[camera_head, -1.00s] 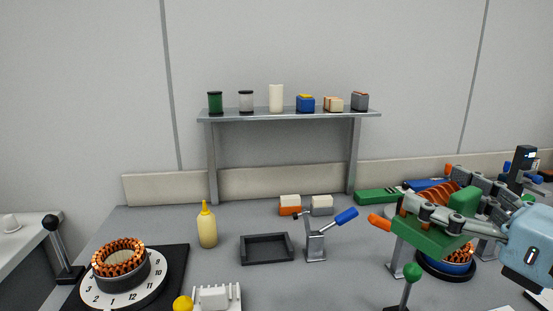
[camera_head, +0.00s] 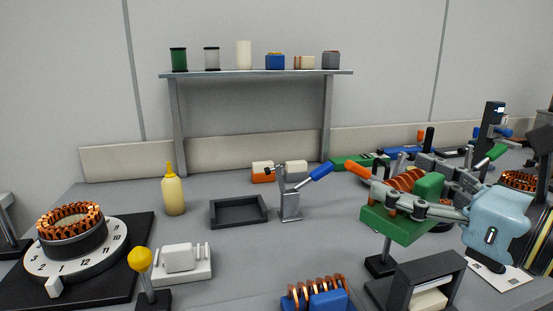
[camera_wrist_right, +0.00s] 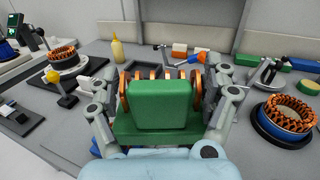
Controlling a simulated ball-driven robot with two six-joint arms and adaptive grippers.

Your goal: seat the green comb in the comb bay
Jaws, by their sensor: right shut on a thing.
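The green comb (camera_head: 398,224) is a green base with a green block and several copper coils on it. My right gripper (camera_head: 420,190) is shut on it, with a finger on each side of the block, and holds it above the bench. In the right wrist view the green comb (camera_wrist_right: 160,105) sits between the fingers of my right gripper (camera_wrist_right: 165,90). A dark, empty, shallow tray (camera_head: 238,222) lies on the bench left of the comb; I cannot tell whether it is the comb bay. My left gripper is not in view.
A clamp with a blue handle (camera_head: 290,205) stands beside the tray. A blue comb (camera_head: 325,301) and a dark frame (camera_head: 405,290) are at the front. A yellow bottle (camera_head: 173,195), a white block fixture (camera_head: 180,262), a yellow-knobbed lever (camera_head: 140,259) and a numbered dial (camera_head: 113,258) are left.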

